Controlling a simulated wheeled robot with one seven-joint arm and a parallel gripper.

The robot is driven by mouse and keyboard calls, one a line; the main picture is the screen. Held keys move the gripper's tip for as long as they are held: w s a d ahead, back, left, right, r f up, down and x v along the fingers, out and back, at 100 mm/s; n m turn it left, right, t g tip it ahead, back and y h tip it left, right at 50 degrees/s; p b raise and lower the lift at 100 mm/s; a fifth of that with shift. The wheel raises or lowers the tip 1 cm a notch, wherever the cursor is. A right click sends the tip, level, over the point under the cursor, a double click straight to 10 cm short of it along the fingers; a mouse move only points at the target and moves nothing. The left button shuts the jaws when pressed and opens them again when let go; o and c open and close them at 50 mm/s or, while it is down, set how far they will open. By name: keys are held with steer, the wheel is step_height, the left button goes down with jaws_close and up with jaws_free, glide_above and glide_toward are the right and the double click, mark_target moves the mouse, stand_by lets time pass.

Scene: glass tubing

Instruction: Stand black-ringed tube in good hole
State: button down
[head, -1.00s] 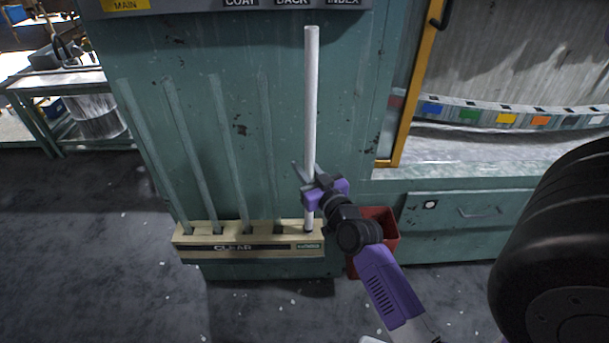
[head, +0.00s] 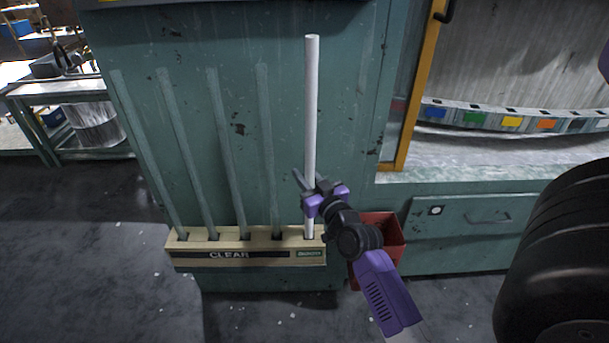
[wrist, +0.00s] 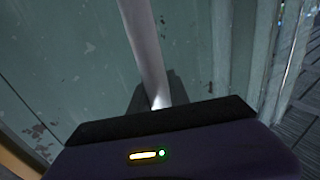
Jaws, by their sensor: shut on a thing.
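A long white tube (head: 311,110) stands upright in the head view, with its lower end at the right end of the wooden rack (head: 190,242). My gripper (head: 314,192) is shut on this tube low on its length. In the wrist view the tube (wrist: 145,45) rises from between the fingers (wrist: 158,98). I cannot make out a black ring on it. The rack is marked CLEAR, with a green label (head: 309,253) at its right end, below the tube. Whether the tube's bottom is inside the hole there is too small to tell.
Several clear tubes (head: 222,150) lean in the rack's other holes against the green cabinet (head: 345,90). A red bin (head: 390,235) stands right of the rack, behind my arm. A large black roller shape (head: 560,260) fills the right edge.

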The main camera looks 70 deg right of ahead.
steer(key=shift+f+b, duration=2.15)
steer(key=shift+f, duration=0.3)
steer(key=c, duration=1.1)
jaws_free()
steer(key=shift+c, duration=0.2)
steer(key=shift+a, duration=0.1)
steer(key=p+v, duration=0.1)
steer(key=v, duration=0.6)
steer(key=shift+s+a, duration=0.2)
steer(key=shift+s, duration=0.05)
steer(key=shift+r, duration=0.1)
